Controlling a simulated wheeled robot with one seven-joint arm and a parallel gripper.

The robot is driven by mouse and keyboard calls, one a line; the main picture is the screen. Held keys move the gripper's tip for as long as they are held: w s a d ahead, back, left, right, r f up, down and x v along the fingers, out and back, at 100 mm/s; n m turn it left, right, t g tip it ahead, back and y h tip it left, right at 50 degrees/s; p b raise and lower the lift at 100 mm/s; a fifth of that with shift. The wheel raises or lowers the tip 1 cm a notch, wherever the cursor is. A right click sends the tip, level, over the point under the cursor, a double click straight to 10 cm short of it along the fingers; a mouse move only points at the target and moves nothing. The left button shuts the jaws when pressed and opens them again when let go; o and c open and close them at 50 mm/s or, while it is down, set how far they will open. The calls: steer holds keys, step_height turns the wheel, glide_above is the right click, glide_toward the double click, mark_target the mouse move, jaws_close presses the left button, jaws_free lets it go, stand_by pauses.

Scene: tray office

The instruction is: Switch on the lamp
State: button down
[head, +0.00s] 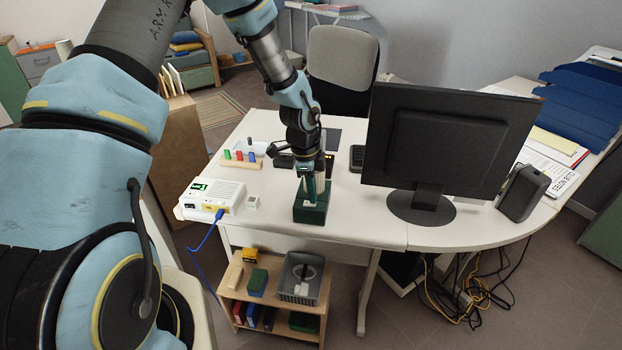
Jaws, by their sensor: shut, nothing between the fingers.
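No lamp can be made out for certain in the head view. A dark green box (309,214) stands at the front edge of the desk (380,230). My gripper (312,198) points down right at this box, shut and empty. The arm and gripper hide part of the box top, and I cannot tell whether the fingertips touch it. No switch can be made out there.
Left on the desk are a white device (212,197) with a blue cable, a small white cube (252,202) and a wooden block with coloured pegs (241,162). A monitor (440,140) stands right. A low shelf (230,290) is below; an office chair (343,65) is behind.

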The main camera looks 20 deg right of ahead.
steer(key=shift+f, duration=0.2)
steer(key=shift+d+f+b, duration=0.1)
steer(key=shift+f+b, duration=0.25)
steer(key=shift+s+r, duration=0.1)
steer(key=shift+r, duration=0.05)
steer(key=shift+w+a+r+p, duration=0.1)
steer(key=shift+w+a+p, duration=0.4)
steer(key=shift+a, duration=0.2)
